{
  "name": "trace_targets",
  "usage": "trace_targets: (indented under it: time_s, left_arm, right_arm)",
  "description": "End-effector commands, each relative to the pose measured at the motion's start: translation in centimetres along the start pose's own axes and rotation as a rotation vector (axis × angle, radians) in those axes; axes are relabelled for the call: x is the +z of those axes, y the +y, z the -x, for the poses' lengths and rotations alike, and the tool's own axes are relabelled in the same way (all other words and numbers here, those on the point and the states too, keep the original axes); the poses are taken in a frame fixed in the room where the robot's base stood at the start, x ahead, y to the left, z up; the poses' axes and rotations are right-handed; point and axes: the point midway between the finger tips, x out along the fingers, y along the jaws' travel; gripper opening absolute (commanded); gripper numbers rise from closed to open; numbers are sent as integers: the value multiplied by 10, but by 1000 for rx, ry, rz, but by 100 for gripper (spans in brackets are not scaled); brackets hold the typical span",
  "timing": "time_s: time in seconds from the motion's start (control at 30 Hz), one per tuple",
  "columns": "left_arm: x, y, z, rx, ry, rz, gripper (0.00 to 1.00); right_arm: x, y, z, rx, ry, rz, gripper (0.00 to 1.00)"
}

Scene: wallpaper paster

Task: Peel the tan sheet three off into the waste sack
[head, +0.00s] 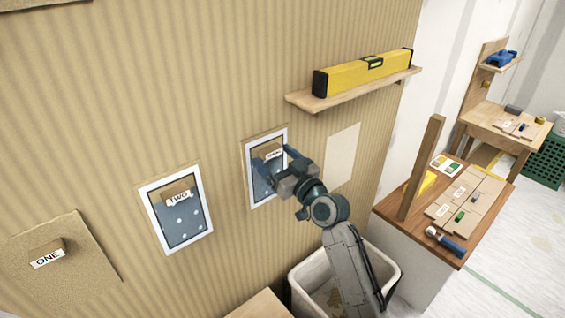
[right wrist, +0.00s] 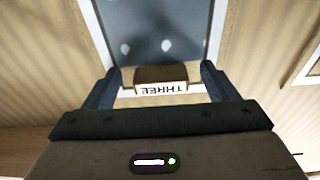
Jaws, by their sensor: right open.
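Sheet three (head: 261,187) shows as a blue-grey panel with pale spots inside a white border on the striped wall, not as plain tan. Its brown tab (right wrist: 160,75) bears the label THREE, upside down in the right wrist view. My right gripper (head: 274,160) is open at this tab, with one finger on each side of it in the right wrist view (right wrist: 160,72); contact cannot be told. The waste sack (head: 299,283) is a pale open container below, with some brown material inside, partly hidden by my right arm. My left gripper is not in view.
Panel two (head: 181,222) and tan sheet one (head: 75,270) are left on the wall. A shelf (head: 330,97) with a yellow level (head: 362,72) juts out above right. A wooden post (head: 421,165) rises from the bench (head: 390,207) at right. A pale patch (head: 342,156) is beside my gripper.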

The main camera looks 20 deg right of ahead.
Motion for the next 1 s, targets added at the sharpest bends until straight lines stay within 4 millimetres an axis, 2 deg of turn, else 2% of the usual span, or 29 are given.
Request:
trace_targets:
  time_s: [0.23,0.4,0.5,1.0]
  left_arm:
    - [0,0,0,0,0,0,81]
    - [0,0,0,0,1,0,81]
    - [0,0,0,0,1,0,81]
    - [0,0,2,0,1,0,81]
  right_arm:
    - [1,0,0,0,-1,0,80]
    - [1,0,0,0,-1,0,47]
    - [1,0,0,0,-1,-1,31]
    - [0,0,12,0,-3,-1,31]
